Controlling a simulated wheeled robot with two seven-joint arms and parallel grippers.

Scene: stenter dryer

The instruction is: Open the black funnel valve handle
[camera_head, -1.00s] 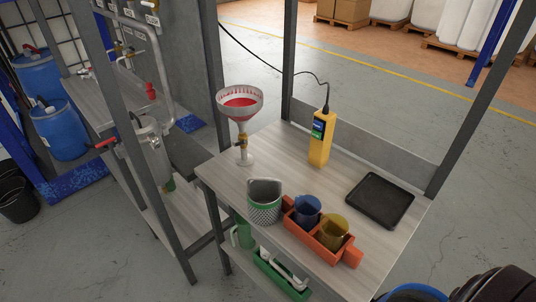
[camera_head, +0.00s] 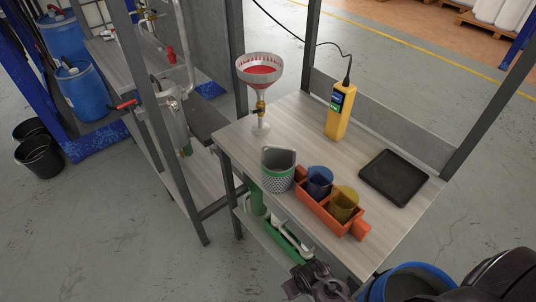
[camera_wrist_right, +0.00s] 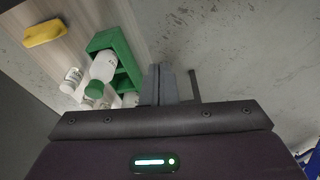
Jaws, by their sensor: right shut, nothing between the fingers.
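The funnel (camera_head: 262,72), a pale cone with red contents, stands upright on its stem at the table's far left corner. A brass valve (camera_head: 261,105) sits on the stem below the cone. A small dark handle (camera_head: 257,112) shows at this valve, but its exact angle is too small to tell. My right gripper (camera_head: 308,281) is low at the bottom of the head view, in front of the table and well apart from the funnel. Its fingers (camera_wrist_right: 168,86) are together and empty in the right wrist view. My left gripper is not in view.
The table (camera_head: 225,136) holds a green-and-grey cup (camera_head: 277,178), an orange carrier (camera_head: 318,213) with blue and yellow jugs, a yellow handheld device (camera_head: 338,118) and a black tray (camera_head: 393,178). A green crate (camera_wrist_right: 128,53) with white bottles is below. Grey posts frame the table.

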